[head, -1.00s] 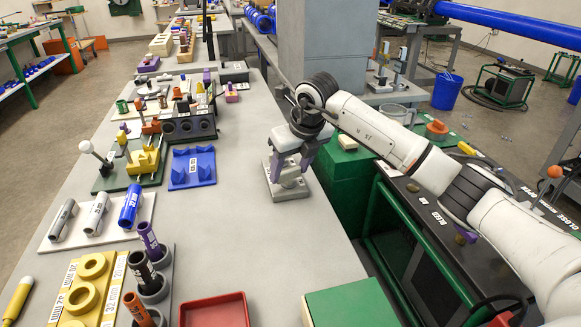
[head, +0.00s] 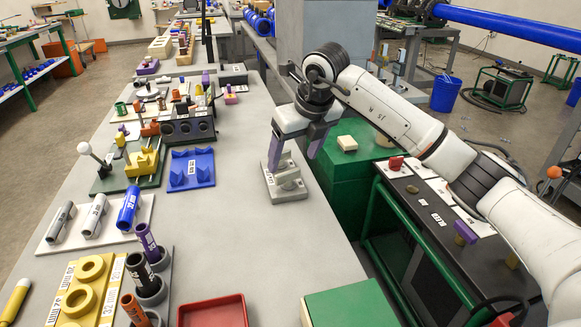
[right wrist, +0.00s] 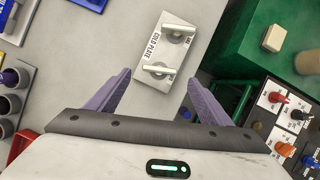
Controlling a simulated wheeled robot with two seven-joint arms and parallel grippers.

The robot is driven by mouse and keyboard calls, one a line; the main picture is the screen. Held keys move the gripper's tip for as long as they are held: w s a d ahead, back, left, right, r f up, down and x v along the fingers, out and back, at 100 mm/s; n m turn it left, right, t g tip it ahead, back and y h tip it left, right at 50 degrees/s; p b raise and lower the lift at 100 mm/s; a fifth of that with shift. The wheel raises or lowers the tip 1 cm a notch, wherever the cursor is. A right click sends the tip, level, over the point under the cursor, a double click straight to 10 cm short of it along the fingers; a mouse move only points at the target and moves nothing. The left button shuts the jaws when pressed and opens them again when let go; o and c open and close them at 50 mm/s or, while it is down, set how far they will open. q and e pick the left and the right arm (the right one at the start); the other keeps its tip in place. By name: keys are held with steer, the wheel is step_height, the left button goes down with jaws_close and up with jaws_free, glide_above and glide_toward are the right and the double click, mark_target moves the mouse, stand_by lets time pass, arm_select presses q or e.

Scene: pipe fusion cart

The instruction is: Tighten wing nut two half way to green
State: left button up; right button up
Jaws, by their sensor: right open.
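My right gripper (head: 292,165) is open and empty, its purple fingers pointing down above the grey cold plate (head: 270,187). In the right wrist view, the gripper (right wrist: 158,80) has its fingers spread, with the cold plate (right wrist: 150,68) and its two pale handles beyond and between them. The black cart top (head: 425,215) to the right carries several coloured knobs on labelled panels, among them a red knob (head: 396,163) and a purple one (head: 466,232). I cannot tell which piece is wing nut two. My left gripper is not in view.
A green cabinet (head: 345,195) with a cream block (head: 347,143) stands beside the bench. Blue V-blocks (head: 191,168), a red tray (head: 212,312) and a green box (head: 350,304) sit on the bench. The bench middle is clear.

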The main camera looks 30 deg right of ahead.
steer(key=shift+v, duration=2.25)
